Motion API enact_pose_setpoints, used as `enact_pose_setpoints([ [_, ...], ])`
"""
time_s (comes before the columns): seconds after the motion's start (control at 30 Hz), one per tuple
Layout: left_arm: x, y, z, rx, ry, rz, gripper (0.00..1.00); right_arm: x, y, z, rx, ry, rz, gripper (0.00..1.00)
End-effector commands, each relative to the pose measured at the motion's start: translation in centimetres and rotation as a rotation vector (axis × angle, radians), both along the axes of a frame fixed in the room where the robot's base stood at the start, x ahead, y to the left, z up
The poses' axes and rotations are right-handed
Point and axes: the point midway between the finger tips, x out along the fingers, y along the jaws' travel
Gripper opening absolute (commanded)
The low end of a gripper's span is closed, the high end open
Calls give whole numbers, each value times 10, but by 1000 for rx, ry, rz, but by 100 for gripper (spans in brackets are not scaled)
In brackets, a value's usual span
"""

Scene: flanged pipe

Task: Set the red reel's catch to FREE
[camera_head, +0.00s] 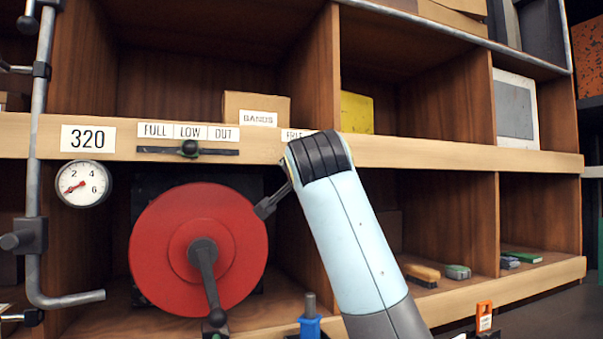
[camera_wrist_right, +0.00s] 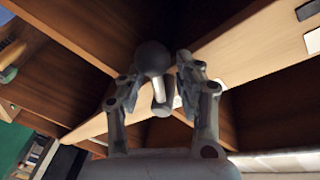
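The red reel (camera_head: 165,245) stands in the lower left bay, with a grey crank (camera_head: 204,262) on its face. My right gripper (camera_head: 268,206) is at the reel's upper right edge, its arm rising from the lower right. The label above my wrist, partly hidden, begins "FR" (camera_head: 297,134). In the right wrist view a dark ball knob (camera_wrist_right: 152,58) on a pale stem lies between the fingers of my right gripper (camera_wrist_right: 160,72). The fingers are apart, with a gap on the right side of the knob. The catch and its setting are hidden in the head view. My left gripper is not in view.
A slider (camera_head: 189,149) sits under the FULL, LOW and OUT labels. A gauge (camera_head: 82,184) and a grey pipe (camera_head: 36,150) are at left. A blue fitting (camera_head: 310,325) stands below the reel's right side. A brush (camera_head: 421,275) lies in the right bay.

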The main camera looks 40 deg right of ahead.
Motion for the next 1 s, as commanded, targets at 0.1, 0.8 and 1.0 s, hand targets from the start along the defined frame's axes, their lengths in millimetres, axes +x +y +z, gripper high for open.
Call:
enact_pose_setpoints([
  [0.1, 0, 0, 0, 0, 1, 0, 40, -8, 6, 0, 2, -3, 1, 34],
  [0.8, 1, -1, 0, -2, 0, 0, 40, -64, 37, -1, 1, 2, 0, 34],
  [1.0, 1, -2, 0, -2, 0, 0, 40, -64, 37, -1, 1, 2, 1, 34],
])
